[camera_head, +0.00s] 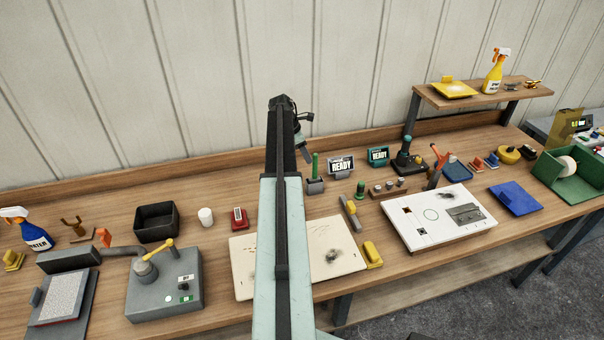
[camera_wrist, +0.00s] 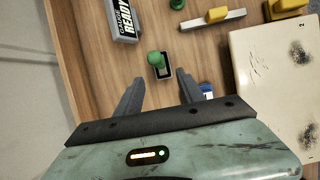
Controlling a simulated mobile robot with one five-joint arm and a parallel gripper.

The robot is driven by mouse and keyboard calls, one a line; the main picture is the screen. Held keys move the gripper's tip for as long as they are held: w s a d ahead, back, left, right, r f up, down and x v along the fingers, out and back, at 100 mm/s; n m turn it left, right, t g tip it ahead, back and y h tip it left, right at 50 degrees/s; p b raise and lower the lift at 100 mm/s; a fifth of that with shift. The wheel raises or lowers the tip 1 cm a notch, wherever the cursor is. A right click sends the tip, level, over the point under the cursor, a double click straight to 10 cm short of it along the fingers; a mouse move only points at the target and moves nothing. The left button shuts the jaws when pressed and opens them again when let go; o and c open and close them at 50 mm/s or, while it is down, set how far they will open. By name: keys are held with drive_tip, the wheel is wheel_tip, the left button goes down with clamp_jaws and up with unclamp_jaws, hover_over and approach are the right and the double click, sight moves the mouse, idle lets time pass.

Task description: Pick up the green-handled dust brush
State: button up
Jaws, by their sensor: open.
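The green-handled dust brush (camera_head: 315,168) stands upright on the bench in the head view, its green handle rising from a grey base. In the wrist view I look down on the brush (camera_wrist: 154,59), with its dark, pale-edged base around the handle. My gripper (camera_wrist: 160,78) is open and empty, its two fingers apart on either side of the line to the brush. The brush shows just beyond the fingertips, not clasped. In the head view my gripper hangs from the arm's end, above and slightly left of the brush, partly hidden by the arm.
A READY sign (camera_head: 341,166) stands close right of the brush. A short green-knobbed piece (camera_head: 360,189) and a grey bar with a yellow grip (camera_head: 349,213) are nearby. A cream panel (camera_head: 340,262) lies in front. The wall rises behind the bench.

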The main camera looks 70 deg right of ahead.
sight(315, 165)
drive_tip(key=shift+s+d, duration=0.55)
drive_tip(key=shift+s, duration=0.05)
drive_tip(key=b+x, duration=0.7)
drive_tip(key=x, duration=0.1)
drive_tip(key=shift+w+a+b, duration=0.15)
drive_tip(key=shift+w+b, duration=0.05)
drive_tip(key=shift+b, duration=0.1)
drive_tip(key=shift+r, duration=0.15)
clamp_jaws()
